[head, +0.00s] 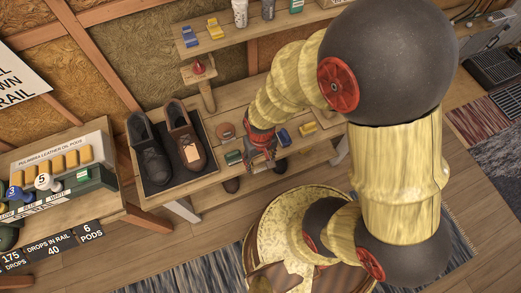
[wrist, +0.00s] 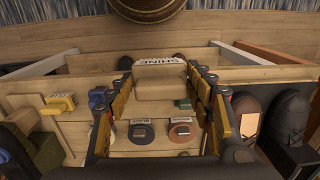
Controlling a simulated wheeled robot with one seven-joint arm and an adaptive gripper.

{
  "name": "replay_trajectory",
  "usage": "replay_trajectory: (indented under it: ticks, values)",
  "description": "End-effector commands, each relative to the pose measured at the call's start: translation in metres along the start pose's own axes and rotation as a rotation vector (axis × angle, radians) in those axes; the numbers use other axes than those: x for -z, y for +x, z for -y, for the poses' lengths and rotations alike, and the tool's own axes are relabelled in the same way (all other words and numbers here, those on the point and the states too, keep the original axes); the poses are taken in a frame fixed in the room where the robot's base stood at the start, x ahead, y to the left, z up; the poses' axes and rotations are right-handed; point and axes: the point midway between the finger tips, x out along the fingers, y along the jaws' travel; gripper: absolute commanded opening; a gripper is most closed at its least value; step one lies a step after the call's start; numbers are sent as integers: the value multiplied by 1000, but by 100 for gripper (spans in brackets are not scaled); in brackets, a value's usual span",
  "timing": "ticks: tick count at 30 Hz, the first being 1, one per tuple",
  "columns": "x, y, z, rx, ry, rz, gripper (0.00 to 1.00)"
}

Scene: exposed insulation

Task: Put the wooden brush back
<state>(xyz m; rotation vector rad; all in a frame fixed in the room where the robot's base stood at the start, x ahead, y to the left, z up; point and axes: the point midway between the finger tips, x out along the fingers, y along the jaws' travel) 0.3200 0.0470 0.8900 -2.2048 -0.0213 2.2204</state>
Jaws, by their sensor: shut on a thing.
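Whether the brush touches the bench is unclear.
Shoes stand on a dark mat (head: 205,172) at the bench's left. Around the gripper lie round tins (wrist: 140,131), a green block (wrist: 184,103), a blue one (wrist: 97,96) and a yellow one (wrist: 59,103). A shelf (head: 250,28) runs behind.

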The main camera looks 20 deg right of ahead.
Motion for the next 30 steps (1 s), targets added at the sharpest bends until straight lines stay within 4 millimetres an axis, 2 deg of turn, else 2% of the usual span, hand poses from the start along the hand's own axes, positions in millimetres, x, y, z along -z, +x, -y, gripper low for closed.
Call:
replay_trajectory:
  ticks: [2,5,8,18,24,30]
  values:
    - [-11,1,0,0,0,-1,25]
    - [-10,6,-2,1,2,-1,25]
    - [5,14,-8,0,6,0,25]
    - [74,52,-34,0,4,4,25]
    - [99,82,-43,0,2,1,25]
    - [109,92,-46,0,2,0,25]
